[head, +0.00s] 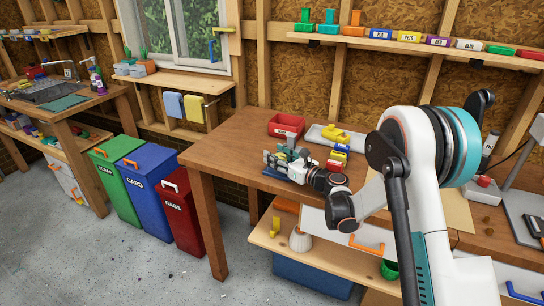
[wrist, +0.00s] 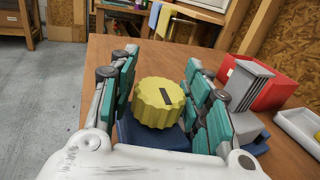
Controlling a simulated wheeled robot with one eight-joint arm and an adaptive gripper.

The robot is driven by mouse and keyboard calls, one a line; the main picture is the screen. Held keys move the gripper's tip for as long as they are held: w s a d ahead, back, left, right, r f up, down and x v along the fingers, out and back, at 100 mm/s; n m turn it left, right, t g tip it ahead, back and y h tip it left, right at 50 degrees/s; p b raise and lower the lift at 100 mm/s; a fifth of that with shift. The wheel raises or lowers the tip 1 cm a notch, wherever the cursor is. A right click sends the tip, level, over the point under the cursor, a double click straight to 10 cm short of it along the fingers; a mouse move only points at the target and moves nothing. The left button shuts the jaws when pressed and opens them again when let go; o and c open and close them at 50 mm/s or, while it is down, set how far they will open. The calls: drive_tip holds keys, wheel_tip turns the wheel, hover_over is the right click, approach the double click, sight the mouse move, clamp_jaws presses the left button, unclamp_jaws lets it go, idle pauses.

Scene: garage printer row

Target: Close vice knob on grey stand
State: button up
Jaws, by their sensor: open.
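The yellow ridged vice knob (wrist: 160,103) shows in the wrist view, with a dark bar mark on its face. It sits above a blue base (wrist: 128,138). A grey ribbed upright piece (wrist: 248,84) stands just right of my fingers; I cannot tell whether it is part of the stand. My gripper (wrist: 161,60) is open, with one teal-padded finger on each side of the knob. I see no clear grip on it; contact is hard to tell. In the head view, my gripper (head: 285,160) is low over the wooden bench and hides the knob.
A red bin (head: 286,124) and a grey tray (head: 318,135) holding yellow pieces lie behind my gripper on the bench. Red, blue and yellow blocks (head: 340,153) are close to its right. The bench's left part (head: 222,150) is clear.

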drive_tip(key=shift+x, duration=1.3)
drive_tip(key=shift+c, duration=0.5)
drive_tip(key=c, duration=0.8)
drive_tip(key=shift+f, duration=0.1)
drive_tip(key=shift+c, duration=0.6)
